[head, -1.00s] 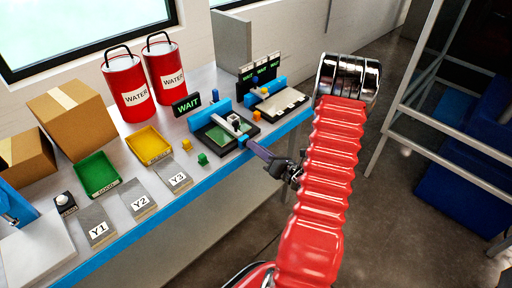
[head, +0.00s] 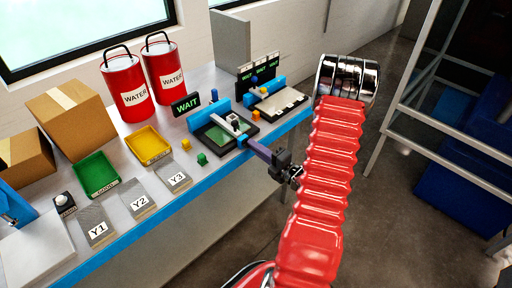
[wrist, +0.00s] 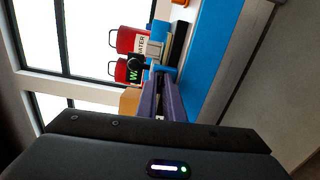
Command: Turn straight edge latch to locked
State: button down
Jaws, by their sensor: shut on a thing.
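My gripper (head: 247,146) reaches the bench from the right. Its long purple fingers are shut on a small blue part (head: 241,141) at the front edge of the near fixture, which I take for the straight edge latch. The fingertips hide most of it, so its exact angle is hard to tell. In the wrist view the fingers (wrist: 162,78) run up to the blue part (wrist: 164,70), and the picture is turned on its side. The near fixture is a black frame (head: 247,132) around a green plate (head: 216,135), with a blue bar (head: 207,116) behind and a pale block (head: 236,123).
A WAIT sign (head: 186,104) stands left of the fixture. A second fixture (head: 281,103) stands at the right. A green cube (head: 202,159) and a yellow block (head: 184,145) lie nearby. Two red water cans (head: 126,88) stand behind. Open floor (head: 400,215) lies right of the bench.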

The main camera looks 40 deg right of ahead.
jog(key=shift+d+f+m, duration=0.15)
jog(key=shift+d+m, duration=0.1)
jog(key=shift+m, duration=0.25)
jog(key=c, duration=1.9)
grip_release()
jog(key=shift+a, duration=0.15)
jog(key=shift+o, duration=0.2)
jog(key=shift+s, duration=0.15)
jog(key=s, duration=1.3)
jog(key=shift+s+d, duration=0.2)
jog(key=shift+s, duration=0.05)
